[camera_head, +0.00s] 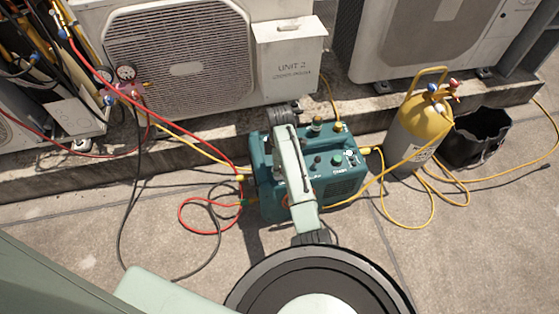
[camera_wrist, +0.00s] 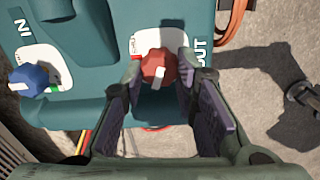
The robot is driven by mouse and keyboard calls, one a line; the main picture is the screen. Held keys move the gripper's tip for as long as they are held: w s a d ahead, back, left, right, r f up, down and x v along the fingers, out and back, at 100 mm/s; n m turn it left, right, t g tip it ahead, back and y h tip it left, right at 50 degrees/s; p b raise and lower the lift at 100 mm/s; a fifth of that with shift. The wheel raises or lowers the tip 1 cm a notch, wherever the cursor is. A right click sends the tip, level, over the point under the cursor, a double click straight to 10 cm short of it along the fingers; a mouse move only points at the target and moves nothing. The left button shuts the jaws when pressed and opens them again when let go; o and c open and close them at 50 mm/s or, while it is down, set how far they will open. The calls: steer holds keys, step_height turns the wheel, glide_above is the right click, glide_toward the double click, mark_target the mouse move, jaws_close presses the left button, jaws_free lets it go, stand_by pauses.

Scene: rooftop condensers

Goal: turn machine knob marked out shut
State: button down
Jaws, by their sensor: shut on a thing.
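The teal machine (camera_head: 345,190) stands on the concrete, partly hidden behind my arm in the head view. In the wrist view its top panel (camera_wrist: 95,95) carries a red knob (camera_wrist: 158,65) beside the word OUT, over a white label with red on it. My gripper (camera_wrist: 160,78) is closed around the red knob, one finger on each side. A pale mark shows on the knob. A blue knob (camera_wrist: 30,77) sits on the left beside the word IN, over a label with green. The red knob cannot be made out in the head view.
Red and yellow hoses run from the machine across the ground. A yellow-topped gas cylinder (camera_head: 418,130) and a black bucket (camera_head: 478,137) stand at right. Condenser units (camera_head: 180,55) stand behind on a concrete ledge. A gauge manifold (camera_head: 122,85) hangs at left.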

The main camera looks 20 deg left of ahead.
steer(key=m+p, duration=0.3)
steer(key=shift+r+m, duration=0.25)
steer(key=shift+m, duration=0.15)
steer(key=m+p, duration=0.2)
steer(key=m, duration=0.1)
steer(key=shift+w+m+p, duration=0.1)
steer(key=shift+m+p, duration=0.2)
steer(key=shift+p, duration=0.1)
steer(key=m+p, duration=0.1)
steer(key=m, duration=0.1)
steer(key=m+p, duration=0.1)
steer(key=m, duration=0.3)
steer(key=shift+d+f+p, duration=0.1)
steer(key=shift+f+p, duration=0.15)
steer(key=shift+p, duration=0.15)
steer(key=shift+w+m, duration=0.1)
steer(key=shift+m, duration=0.2)
steer(key=c, duration=1.3)
jaws_free()
steer(key=shift+r, duration=0.1)
step_height(320, 180, up, 12)
steer(key=shift+f, duration=0.1)
